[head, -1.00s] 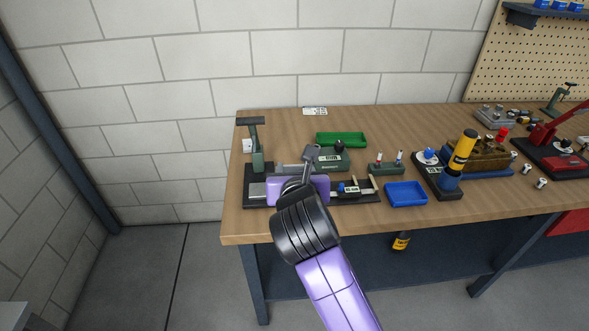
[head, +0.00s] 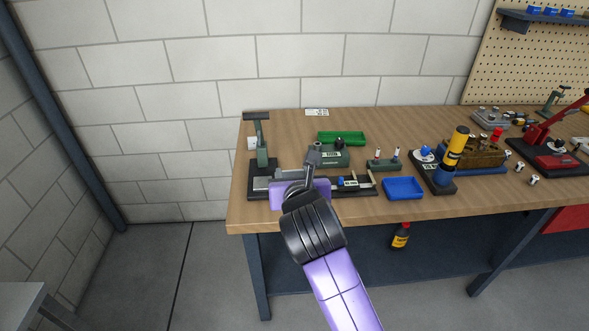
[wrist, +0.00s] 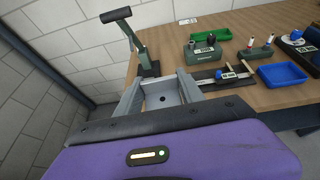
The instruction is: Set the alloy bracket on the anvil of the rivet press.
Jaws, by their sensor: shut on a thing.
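The alloy bracket (wrist: 164,96) is a light grey piece with a dark hole in its face. My gripper (wrist: 160,94) is shut on it, with one finger at each side. In the head view my wrist hides the bracket, and my purple gripper body (head: 290,192) is over the front left of the bench. A red press (head: 548,140) with a long lever stands on a black base at the far right. A green upright (head: 262,150) with a T-handle stands behind and left of my gripper. I cannot tell for sure which is the rivet press; no anvil is clear.
A black base plate (head: 366,190) lies under and beside my gripper. A green block (head: 330,158), green tray (head: 342,137) and blue tray (head: 403,187) are nearby. A yellow and blue cylinder (head: 453,152) stands mid-right. Bare wooden bench (head: 410,215) runs along the front edge.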

